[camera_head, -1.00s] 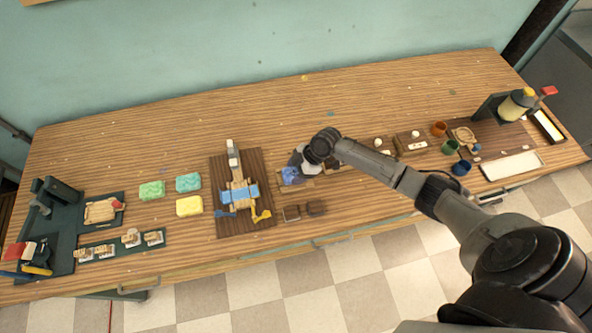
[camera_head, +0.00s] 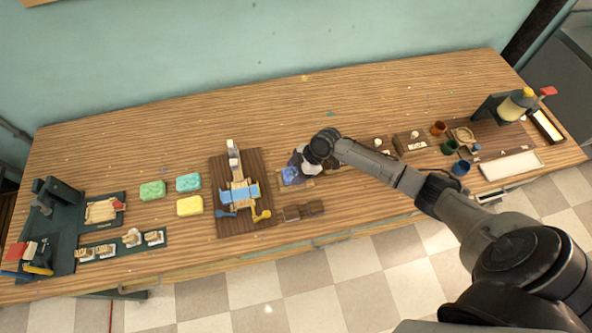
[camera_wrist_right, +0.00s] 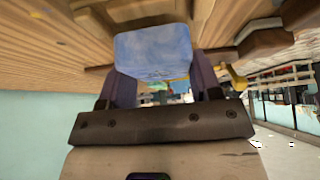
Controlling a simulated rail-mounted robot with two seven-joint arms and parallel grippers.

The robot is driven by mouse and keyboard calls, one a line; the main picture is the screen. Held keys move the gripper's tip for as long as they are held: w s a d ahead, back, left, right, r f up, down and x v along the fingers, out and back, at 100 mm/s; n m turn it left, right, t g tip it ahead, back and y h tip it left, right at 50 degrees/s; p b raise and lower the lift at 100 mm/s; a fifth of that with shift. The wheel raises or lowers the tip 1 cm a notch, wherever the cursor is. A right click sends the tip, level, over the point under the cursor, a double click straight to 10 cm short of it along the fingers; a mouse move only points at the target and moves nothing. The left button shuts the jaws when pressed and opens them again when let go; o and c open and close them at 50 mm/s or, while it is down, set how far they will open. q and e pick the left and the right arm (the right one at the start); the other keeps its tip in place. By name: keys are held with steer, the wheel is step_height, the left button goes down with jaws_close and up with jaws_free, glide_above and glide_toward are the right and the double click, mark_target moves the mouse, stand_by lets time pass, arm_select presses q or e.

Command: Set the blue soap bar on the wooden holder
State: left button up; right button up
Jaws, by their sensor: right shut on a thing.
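The blue soap bar (camera_head: 289,176) is near the middle of the table, right of the dark board. My right gripper (camera_head: 297,166) is shut on it. In the right wrist view the blue soap bar (camera_wrist_right: 153,50) sits between the two fingers, its broad face showing. A pale wooden piece, which looks like the wooden holder (camera_wrist_right: 130,10), shows just behind the bar there. In the head view a pale wooden edge (camera_head: 309,183) shows beside the bar, partly hidden by the gripper. I cannot tell whether bar and wood touch. My left gripper is out of view.
Green (camera_head: 152,190), teal (camera_head: 188,182) and yellow bars (camera_head: 189,206) lie farther left. Brown blocks (camera_head: 304,212) lie near the front edge. Cups and trays stand at the right; the table's back is clear.

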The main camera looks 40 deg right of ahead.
steer(key=shift+f, duration=0.3)
stand_by(0.6)
steer(key=shift+f+b, duration=0.25)
steer(key=shift+b, duration=0.15)
stand_by(0.5)
steer(key=o, duration=1.3)
steer(key=shift+r+p, duration=0.8)
steer(key=shift+r, duration=0.05)
steer(key=shift+r+p, duration=1.9)
steer(key=shift+r, duration=0.25)
